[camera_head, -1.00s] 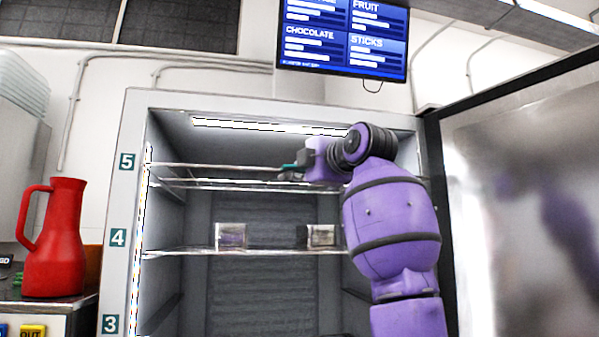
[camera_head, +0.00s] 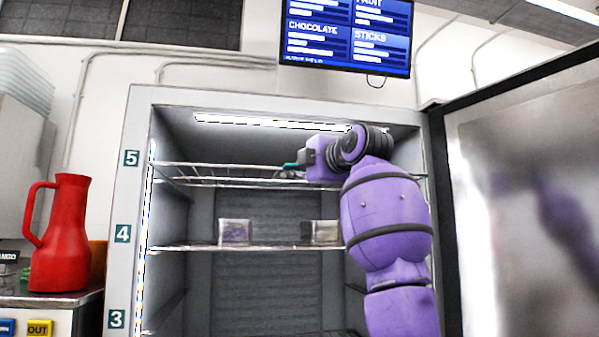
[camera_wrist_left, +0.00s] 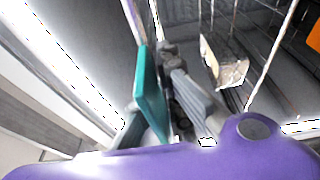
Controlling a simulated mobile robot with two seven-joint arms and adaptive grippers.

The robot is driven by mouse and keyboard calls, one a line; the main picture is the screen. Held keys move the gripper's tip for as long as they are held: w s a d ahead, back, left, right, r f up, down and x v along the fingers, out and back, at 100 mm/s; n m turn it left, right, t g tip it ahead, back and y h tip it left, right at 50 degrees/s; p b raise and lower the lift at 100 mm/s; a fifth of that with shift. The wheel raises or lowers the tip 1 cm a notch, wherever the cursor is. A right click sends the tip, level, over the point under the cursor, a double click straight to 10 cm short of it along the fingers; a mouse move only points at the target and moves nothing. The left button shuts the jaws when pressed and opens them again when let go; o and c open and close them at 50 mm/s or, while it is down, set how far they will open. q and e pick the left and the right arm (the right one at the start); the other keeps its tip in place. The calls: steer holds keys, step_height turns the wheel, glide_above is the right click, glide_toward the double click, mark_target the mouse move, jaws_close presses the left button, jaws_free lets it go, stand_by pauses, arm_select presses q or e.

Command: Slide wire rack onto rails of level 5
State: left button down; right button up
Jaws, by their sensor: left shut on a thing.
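The wire rack (camera_head: 225,167) spans the upper part of the freezer cabinet (camera_head: 138,200), nearly level, beside the 5 label (camera_head: 131,158). My left gripper (camera_head: 297,168), with a teal finger pad, is shut on the rack's front edge, right of the middle. In the left wrist view the gripper (camera_wrist_left: 157,55) shows its teal and grey fingers close together, with thin bars beyond. The rails of level 5 are hard to make out, so I cannot tell how the rack's sides sit on them. My right gripper is not in view.
A lower shelf (camera_head: 200,248) at level 4 carries two clear boxes, one left (camera_head: 235,232) and one right (camera_head: 325,232). The open freezer door (camera_head: 520,200) stands at the right. A red jug (camera_head: 65,240) stands on a counter at the left.

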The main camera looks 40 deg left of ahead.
mark_target(290, 180)
arm_select(q)
steer(key=shift+w+a, duration=0.95)
steer(key=shift+a, duration=0.2)
steer(key=shift+w+a, duration=0.9)
steer(key=shift+a, duration=0.2)
steer(key=shift+w+a, duration=1)
steer(key=shift+a, duration=0.15)
steer(key=shift+w+a, duration=0.95)
steer(key=shift+a, duration=0.2)
steer(key=shift+f, duration=0.2)
steer(key=shift+f, duration=0.45)
steer(key=c, duration=1.8)
jaws_free()
steer(key=shift+c, duration=0.2)
